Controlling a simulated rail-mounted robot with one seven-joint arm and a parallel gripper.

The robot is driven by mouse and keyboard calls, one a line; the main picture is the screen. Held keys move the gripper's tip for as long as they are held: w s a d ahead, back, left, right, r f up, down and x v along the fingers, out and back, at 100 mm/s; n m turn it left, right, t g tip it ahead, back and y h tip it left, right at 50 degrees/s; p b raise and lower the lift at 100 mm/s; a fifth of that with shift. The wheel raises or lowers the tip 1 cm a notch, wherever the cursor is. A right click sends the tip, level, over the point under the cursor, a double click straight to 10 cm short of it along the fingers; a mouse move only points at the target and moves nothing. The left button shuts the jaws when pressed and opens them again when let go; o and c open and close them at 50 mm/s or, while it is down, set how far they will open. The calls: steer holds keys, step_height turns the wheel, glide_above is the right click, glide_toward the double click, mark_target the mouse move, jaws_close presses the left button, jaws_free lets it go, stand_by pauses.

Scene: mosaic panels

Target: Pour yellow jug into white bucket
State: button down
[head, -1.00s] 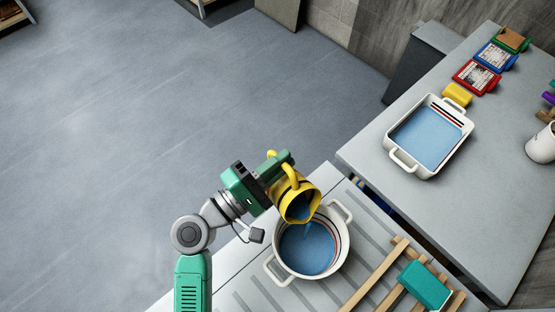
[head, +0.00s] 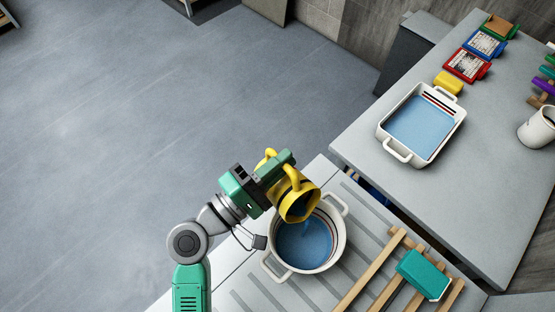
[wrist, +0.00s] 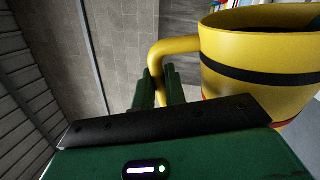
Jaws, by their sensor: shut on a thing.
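The yellow jug (head: 299,203) is tilted over the white bucket (head: 340,243), its mouth facing down toward the bucket. Blue liquid shows at the jug's mouth and inside the bucket. The bucket stands upright on the grooved counter, with a handle on each side. My gripper (head: 282,170) is shut on the jug's handle, above and to the left of the bucket. In the wrist view the green fingers (wrist: 160,88) close around the yellow handle, and the jug body (wrist: 250,65) with its black band fills the right side. The jug's rim hides part of the bucket's inside.
A wooden rack (head: 377,284) with a teal block (head: 424,275) lies right of the bucket.

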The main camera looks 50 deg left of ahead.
mark_target(291, 175)
steer(key=shift+d+r+m+b, duration=0.2)
steer(key=shift+d+m+b, duration=0.3)
steer(key=shift+d, duration=0.2)
steer(key=shift+s+d+r+m+h+b, duration=0.1)
steer(key=shift+d+r+m+h+b, duration=0.35)
steer(key=shift+d+m+b, duration=0.3)
stand_by(1.0)
steer(key=shift+s+d, duration=0.25)
steer(key=shift+s+a+p, duration=0.1)
steer(key=shift+a+p, duration=0.05)
steer(key=shift+p, duration=0.15)
